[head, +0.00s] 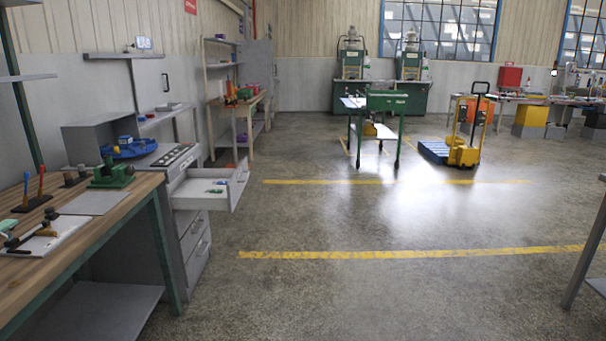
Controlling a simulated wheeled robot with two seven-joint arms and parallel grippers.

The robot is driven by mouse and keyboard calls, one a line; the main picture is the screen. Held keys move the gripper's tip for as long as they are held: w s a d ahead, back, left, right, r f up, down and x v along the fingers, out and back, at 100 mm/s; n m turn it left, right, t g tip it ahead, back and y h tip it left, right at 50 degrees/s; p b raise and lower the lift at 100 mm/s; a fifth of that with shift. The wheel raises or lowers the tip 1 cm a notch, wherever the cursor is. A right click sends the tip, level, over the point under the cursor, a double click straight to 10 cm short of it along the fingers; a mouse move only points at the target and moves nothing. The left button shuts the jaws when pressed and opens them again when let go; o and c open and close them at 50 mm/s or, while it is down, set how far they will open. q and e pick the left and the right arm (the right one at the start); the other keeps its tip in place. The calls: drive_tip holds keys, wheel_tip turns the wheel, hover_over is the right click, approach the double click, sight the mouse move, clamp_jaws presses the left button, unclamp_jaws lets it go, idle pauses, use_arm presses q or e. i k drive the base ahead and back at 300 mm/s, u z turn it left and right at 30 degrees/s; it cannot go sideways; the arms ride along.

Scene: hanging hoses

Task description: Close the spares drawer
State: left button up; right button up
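The open drawer (205,193) is the top one of a grey cabinet (177,235) at the left, beyond the wooden workbench. It is pulled out to the right, over the aisle. Two lower drawers (196,238) with handles look shut. I cannot read any label that marks the spares drawer. Neither of my grippers is in the head view.
The workbench (120,208) with tools stands at the near left. A grey table edge (590,250) stands at the right. The concrete floor (330,220) between them is clear, with yellow lines. A green cart (385,103) and a yellow pallet truck (465,150) stand farther back.

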sight(187, 192)
drive_tip(key=i, duration=2.2)
drive_tip(key=u, duration=0.25)
drive_tip(key=i, duration=0.9)
drive_tip(key=u, duration=0.75)
drive_tip(key=i, duration=0.5)
